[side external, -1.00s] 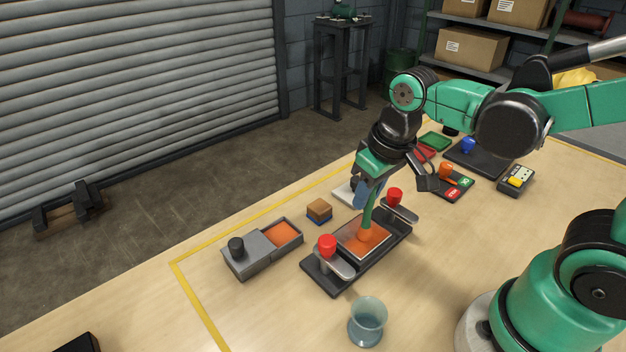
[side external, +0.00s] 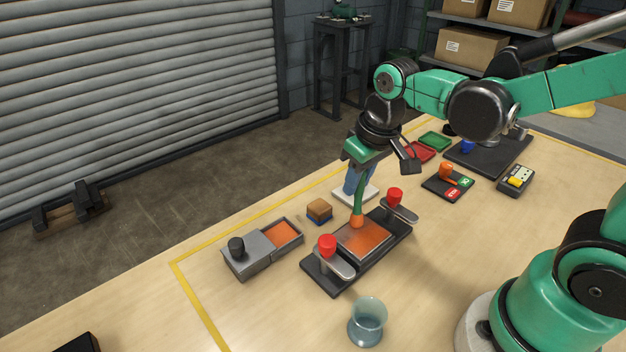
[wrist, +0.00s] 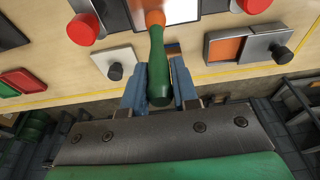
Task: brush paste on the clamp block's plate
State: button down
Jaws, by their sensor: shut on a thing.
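My gripper (side external: 357,183) is shut on a brush with a green handle (side external: 360,203) and an orange tip (side external: 357,221); its blue fingers grip the handle in the wrist view (wrist: 159,95). The clamp block (side external: 320,280) is a dark base with a red-knobbed clamp (side external: 327,246) at the near end and another (side external: 395,196) at the far end. Its plate (side external: 365,241) lies between them, with orange over most of its visible face. The brush tip is at the plate's far edge; I cannot tell whether it touches.
A grey box (side external: 260,249) with orange paste (side external: 283,233) stands left of the clamp block. A small wood-and-blue block (side external: 319,210) and a white pad (side external: 352,194) lie behind. A glass cup (side external: 367,322) stands in front. A dark card panel (side external: 448,183) lies to the right.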

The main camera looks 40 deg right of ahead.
jog(key=shift+s, duration=3)
jog(key=shift+w, duration=3.35)
jog(key=shift+a, duration=0.55)
jog(key=shift+s, duration=3.35)
jog(key=shift+a, duration=0.55)
jog(key=shift+w, duration=3.35)
jog(key=shift+r, duration=0.1)
jog(key=shift+w+v, duration=0.2)
jog(key=shift+v, duration=0.75)
jog(key=shift+w+v, duration=0.25)
jog(key=shift+v, duration=0.7)
jog(key=shift+w+v, duration=0.2)
jog(key=shift+v, duration=0.75)
